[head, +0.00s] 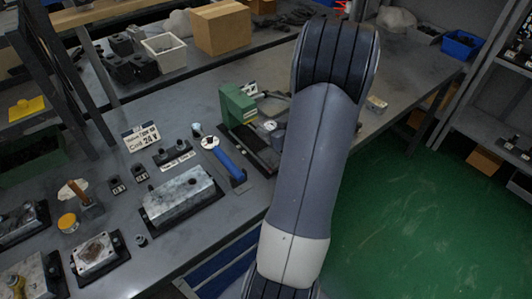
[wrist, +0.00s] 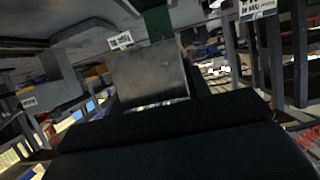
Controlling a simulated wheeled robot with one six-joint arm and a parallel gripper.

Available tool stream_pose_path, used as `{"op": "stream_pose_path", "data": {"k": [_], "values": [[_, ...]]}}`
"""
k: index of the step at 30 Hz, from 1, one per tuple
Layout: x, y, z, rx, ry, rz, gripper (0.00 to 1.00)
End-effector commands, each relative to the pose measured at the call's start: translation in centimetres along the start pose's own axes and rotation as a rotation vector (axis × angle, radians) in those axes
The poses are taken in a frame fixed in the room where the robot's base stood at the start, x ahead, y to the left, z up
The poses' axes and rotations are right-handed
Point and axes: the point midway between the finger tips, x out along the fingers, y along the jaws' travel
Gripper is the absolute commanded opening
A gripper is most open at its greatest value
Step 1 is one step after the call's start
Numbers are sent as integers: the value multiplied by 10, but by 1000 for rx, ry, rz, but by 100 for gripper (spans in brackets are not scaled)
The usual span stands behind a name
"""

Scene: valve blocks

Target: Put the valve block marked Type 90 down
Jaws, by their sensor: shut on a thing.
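In the wrist view, the dark body of my gripper (wrist: 180,140) fills the lower part. A plain grey metal block (wrist: 150,75) shows just beyond it, and my gripper is shut on it. No Type 90 marking can be read on it. In the head view, my gripper and the held block are hidden; my arm crosses the right of the middle. On the grey workbench (head: 190,240), a long grey block (head: 180,197) lies on a dark base. A squarer block (head: 95,254) lies to its left, nearer the front. Their type markings cannot be read.
A "Coil 24 V" sign (head: 142,138), a blue-handled tool (head: 225,162) and a green vise (head: 238,106) stand on the bench. A yellow-topped item (head: 67,221) is at left. A cardboard box (head: 222,28) is behind. Bare bench shows right of the long block; green floor lies beyond.

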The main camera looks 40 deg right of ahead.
Motion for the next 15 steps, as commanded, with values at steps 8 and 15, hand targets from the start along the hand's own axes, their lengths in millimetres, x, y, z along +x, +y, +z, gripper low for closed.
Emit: {"op": "stream_pose_path", "data": {"k": [8, 15], "values": [[1, 0, 1, 0, 1, 0, 10], [15, 0, 35, 4, -2, -2, 10]]}}
